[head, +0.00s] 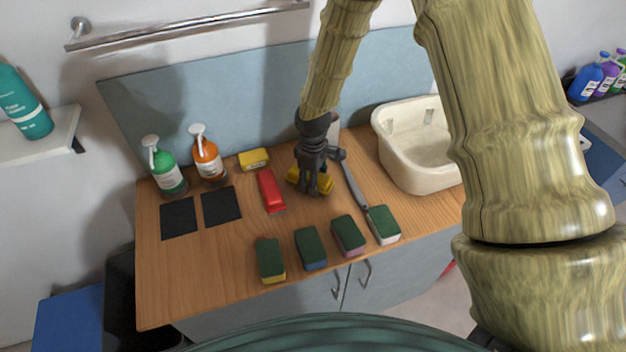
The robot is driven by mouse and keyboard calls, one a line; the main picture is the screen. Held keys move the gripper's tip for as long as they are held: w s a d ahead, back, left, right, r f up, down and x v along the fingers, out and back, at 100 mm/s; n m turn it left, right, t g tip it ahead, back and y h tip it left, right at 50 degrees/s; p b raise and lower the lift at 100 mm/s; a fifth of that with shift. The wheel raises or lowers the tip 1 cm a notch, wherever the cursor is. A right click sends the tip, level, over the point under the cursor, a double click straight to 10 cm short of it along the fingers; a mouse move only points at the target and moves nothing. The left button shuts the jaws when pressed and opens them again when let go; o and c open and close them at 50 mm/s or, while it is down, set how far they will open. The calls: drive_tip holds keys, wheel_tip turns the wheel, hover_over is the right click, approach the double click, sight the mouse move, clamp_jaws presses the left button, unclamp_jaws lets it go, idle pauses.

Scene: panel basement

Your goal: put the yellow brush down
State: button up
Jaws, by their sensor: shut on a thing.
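My gripper (314,188) points down over the middle of the wooden counter (210,272), shut on the yellow brush (325,184). The yellow brush shows on both sides of my dark fingers, which cover part of it. It is at or very near the counter top; I cannot tell whether it touches. A red brush (270,191) lies just left of it. A grey long-handled tool (352,183) lies just right of it.
Several green-topped sponges (310,247) line the front. A yellow sponge (254,158), a green bottle (165,168), an orange bottle (207,157) and two black pads (179,218) are left. A cream basin (415,150) stands right. A blue panel (230,98) backs the counter.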

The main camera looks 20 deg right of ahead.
drive_tip(key=shift+f, duration=0.15)
drive_tip(key=o, duration=1.3)
drive_tip(key=shift+o, duration=0.2)
drive_tip(key=shift+r, duration=0.25)
drive_tip(key=shift+r+b, duration=2.05)
drive_tip(key=shift+r, duration=3.85)
